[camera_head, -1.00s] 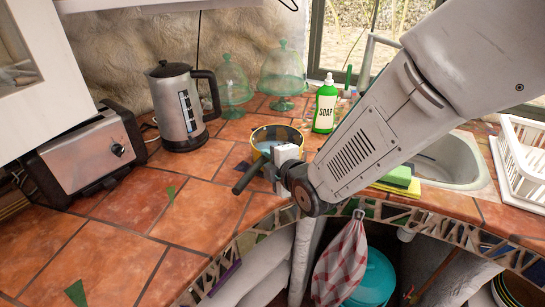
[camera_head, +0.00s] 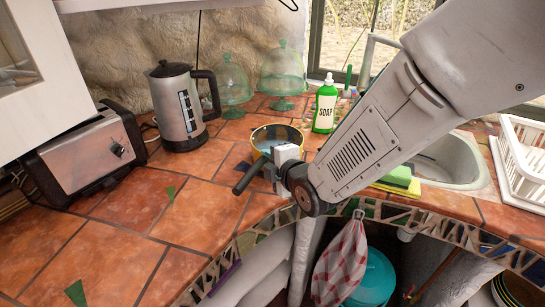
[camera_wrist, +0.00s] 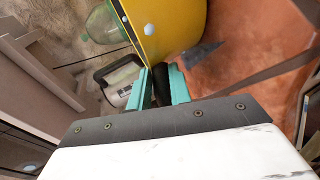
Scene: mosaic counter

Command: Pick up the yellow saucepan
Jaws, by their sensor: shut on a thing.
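The yellow saucepan (camera_head: 276,135) is on or just above the tiled counter, in the middle of the head view. Its rim is yellow, its inside grey, and its dark handle (camera_head: 247,178) points toward the front left. My gripper (camera_head: 272,172) is at the handle. In the wrist view, the green fingers of my gripper (camera_wrist: 164,87) are shut on the dark handle (camera_wrist: 161,82), with the yellow side of the saucepan (camera_wrist: 168,27) just beyond. I cannot tell whether the pan's base touches the counter.
A kettle (camera_head: 179,108) and a toaster (camera_head: 86,152) stand to the left. Two glass domes (camera_head: 283,72) and a green soap bottle (camera_head: 325,105) stand behind. A sponge (camera_head: 401,178), a sink (camera_head: 452,160) and a dish rack (camera_head: 521,170) are to the right. The front-left counter is mostly clear.

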